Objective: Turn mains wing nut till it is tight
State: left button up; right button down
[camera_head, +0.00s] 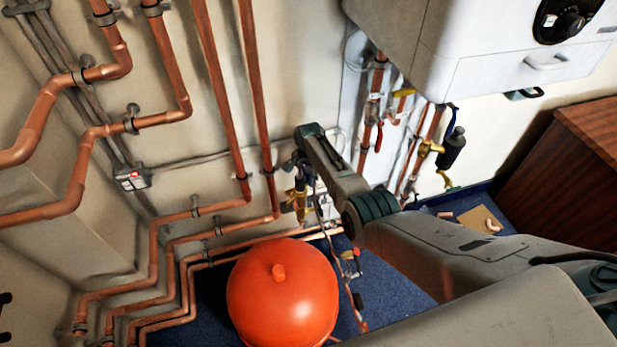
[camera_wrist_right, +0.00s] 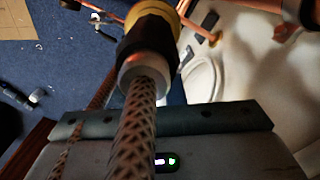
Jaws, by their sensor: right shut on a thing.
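My right gripper (camera_head: 301,178) reaches down at the pipework beside the two tall copper pipes. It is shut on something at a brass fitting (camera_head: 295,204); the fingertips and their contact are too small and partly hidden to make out. I cannot pick out the mains wing nut's shape there. In the right wrist view a braided hose (camera_wrist_right: 138,125) runs up to a pale collar (camera_wrist_right: 147,66) on a black and yellow fitting (camera_wrist_right: 152,28), close to the camera. The fingers cannot be made out in that view. My left gripper is out of view.
A round orange vessel (camera_head: 282,292) stands just below the gripper. Copper pipes (camera_head: 222,80) line the wall at left. A white boiler (camera_head: 490,50) overhangs more valves (camera_head: 430,147) at right. A wooden cabinet (camera_head: 565,165) stands far right, on blue carpet (camera_head: 380,285).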

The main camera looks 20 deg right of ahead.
dwell(0.4)
jog(key=c, duration=1.5)
grip_release()
notch_tip(320, 180, up, 11)
jog(key=shift+f, duration=0.1)
